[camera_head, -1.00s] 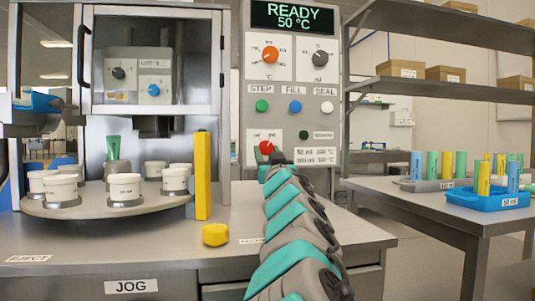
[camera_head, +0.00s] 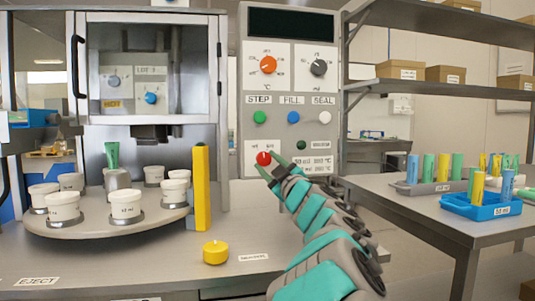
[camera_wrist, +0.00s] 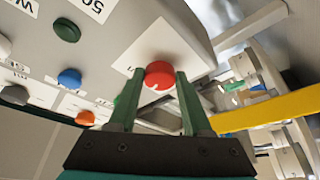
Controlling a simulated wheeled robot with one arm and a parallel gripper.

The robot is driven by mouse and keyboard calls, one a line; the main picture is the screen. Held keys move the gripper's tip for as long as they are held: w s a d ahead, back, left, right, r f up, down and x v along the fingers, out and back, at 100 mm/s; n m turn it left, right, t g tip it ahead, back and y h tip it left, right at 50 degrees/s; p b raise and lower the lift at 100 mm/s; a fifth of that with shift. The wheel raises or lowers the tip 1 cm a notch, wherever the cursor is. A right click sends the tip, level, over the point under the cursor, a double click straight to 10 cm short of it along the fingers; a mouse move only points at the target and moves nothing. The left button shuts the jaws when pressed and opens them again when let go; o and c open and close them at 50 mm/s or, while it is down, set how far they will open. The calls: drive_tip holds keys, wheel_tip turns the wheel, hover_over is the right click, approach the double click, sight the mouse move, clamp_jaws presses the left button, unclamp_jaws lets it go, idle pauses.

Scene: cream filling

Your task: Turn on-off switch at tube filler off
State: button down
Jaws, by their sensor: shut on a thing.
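The red on-off switch knob (camera_head: 264,158) is at the lower left of the tube filler's grey control panel (camera_head: 331,100). My gripper (camera_head: 270,168) reaches up to it from the lower right. In the wrist view, the green fingers of my gripper (camera_wrist: 159,78) stand on either side of the red knob (camera_wrist: 160,75) and are shut on it. The display (camera_head: 291,22) at the top of the panel is dark and blank. The label by the knob is too small to read surely.
Orange (camera_head: 268,65) and dark grey (camera_head: 318,67) dials and STEP, FILL and SEAL buttons are above the switch. A carousel (camera_head: 105,226) of white cups stands left, beside a yellow post (camera_head: 201,188). A yellow round piece (camera_head: 215,252) lies on the table. Tubes stand on a right table.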

drive_tip(key=shift+d+r+n+g+y+p, duration=0.15)
drive_tip(key=shift+n+g+p, duration=0.4)
drive_tip(key=shift+n, duration=0.6)
drive_tip(key=shift+a+r+n+g+y+p, duration=0.1)
drive_tip(key=shift+n+g+y+p, duration=0.3)
drive_tip(key=shift+n, duration=0.75)
drive_tip(key=shift+c, duration=1.7)
unclamp_jaws()
drive_tip(key=shift+f, duration=0.1)
drive_tip(key=shift+d, duration=0.1)
drive_tip(key=v, duration=0.7)
drive_tip(key=shift+s+d+b, duration=0.2)
drive_tip(key=shift+s+b, duration=0.15)
